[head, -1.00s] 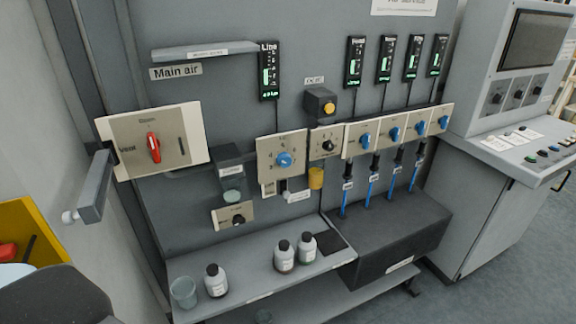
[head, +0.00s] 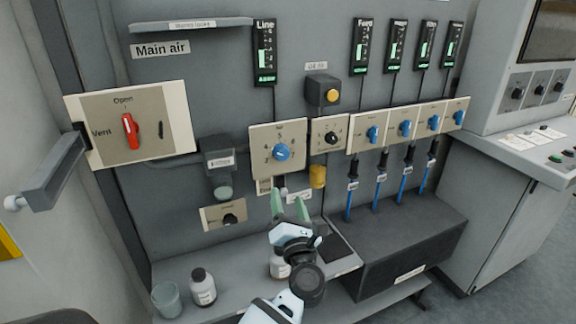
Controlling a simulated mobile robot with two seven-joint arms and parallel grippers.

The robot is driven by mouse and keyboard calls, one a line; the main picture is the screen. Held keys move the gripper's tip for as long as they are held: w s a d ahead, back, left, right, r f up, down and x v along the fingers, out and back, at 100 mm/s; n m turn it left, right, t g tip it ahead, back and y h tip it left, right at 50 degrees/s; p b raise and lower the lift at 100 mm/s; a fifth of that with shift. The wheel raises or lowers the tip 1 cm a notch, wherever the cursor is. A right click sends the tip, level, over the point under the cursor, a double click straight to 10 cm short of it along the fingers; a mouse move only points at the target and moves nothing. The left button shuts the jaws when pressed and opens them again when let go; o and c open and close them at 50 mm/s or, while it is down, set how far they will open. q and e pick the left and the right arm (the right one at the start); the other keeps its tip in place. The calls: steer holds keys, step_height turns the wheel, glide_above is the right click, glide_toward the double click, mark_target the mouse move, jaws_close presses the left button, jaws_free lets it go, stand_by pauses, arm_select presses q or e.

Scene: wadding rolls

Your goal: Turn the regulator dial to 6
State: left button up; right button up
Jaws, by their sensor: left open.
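A blue dial (head: 282,152) sits on a square beige plate (head: 258,137) with numbers around it, on the grey panel below the "Line" display (head: 265,52). The numbers are small, and I cannot tell for sure which one the dial points to. My left gripper (head: 288,199) is open and empty, below the dial plate and apart from the dial. Its two greenish fingers point up toward the plate. Its fingers and wrist hide part of the shelf and a bottle. My right gripper is not in view.
Several blue knobs follow further right. A red lever (head: 130,130) is at left. Bottles (head: 203,287) and a beaker (head: 166,299) stand on the shelf below.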

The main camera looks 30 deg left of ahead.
mark_target(284, 156)
arm_select(q)
steer(key=shift+w+a+r+n+g+b, duration=0.15)
steer(key=shift+w+a+r+n+g, duration=0.8)
steer(key=shift+w+n, duration=0.75)
steer(key=shift+w+a+r+n+g+b, duration=0.2)
steer(key=shift+w+a+r+n+g, duration=0.45)
steer(key=shift+w+a+n, duration=1)
steer(key=shift+w+a+r+n+g+b, duration=0.15)
steer(key=shift+w+a+r+n+g, duration=0.65)
steer(key=shift+w+n, duration=0.95)
steer(key=shift+w+d, duration=0.1)
steer(key=shift+w, duration=0.05)
steer(key=c, duration=1)
